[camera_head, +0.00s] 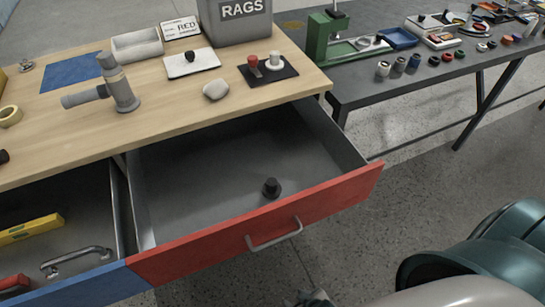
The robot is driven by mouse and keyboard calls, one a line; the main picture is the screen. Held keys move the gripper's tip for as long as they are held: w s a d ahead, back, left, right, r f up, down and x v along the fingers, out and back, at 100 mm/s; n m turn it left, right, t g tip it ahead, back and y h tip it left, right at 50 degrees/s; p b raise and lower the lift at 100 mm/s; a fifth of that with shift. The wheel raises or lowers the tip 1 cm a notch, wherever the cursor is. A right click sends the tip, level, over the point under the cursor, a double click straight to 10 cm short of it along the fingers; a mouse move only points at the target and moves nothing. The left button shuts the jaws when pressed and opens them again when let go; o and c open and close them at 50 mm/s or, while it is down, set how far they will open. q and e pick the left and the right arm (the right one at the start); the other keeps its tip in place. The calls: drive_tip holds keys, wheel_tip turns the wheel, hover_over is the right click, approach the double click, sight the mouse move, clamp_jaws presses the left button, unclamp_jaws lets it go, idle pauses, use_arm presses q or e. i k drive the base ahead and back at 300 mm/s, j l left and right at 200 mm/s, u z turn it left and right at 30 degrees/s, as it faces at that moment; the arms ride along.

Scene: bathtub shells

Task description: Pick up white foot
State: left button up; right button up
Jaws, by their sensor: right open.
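The white foot (275,60) stands upright on a black mat (262,80) at the right end of the wooden workbench top. A red foot (253,65) stands just left of it on the same mat. My right gripper (316,299) shows only as a small dark piece at the bottom edge, below the open red drawer and far from the white foot. It is open, and I see nothing held in it. Most of it is cut off by the frame. My left gripper is out of view.
The red drawer (330,196) is pulled out, with a black foot (271,187) inside. The rags bin (236,28) stands behind. A dark side table (375,88) is at right.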

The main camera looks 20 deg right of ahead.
sight(274, 64)
drive_tip(key=l+z, duration=0.1)
drive_tip(key=l, duration=0.95)
drive_tip(key=l+z, duration=0.15)
drive_tip(key=l, duration=0.95)
drive_tip(key=l+z, duration=0.1)
drive_tip(key=l, duration=0.95)
drive_tip(key=i+l+z, duration=0.1)
drive_tip(key=l, duration=0.95)
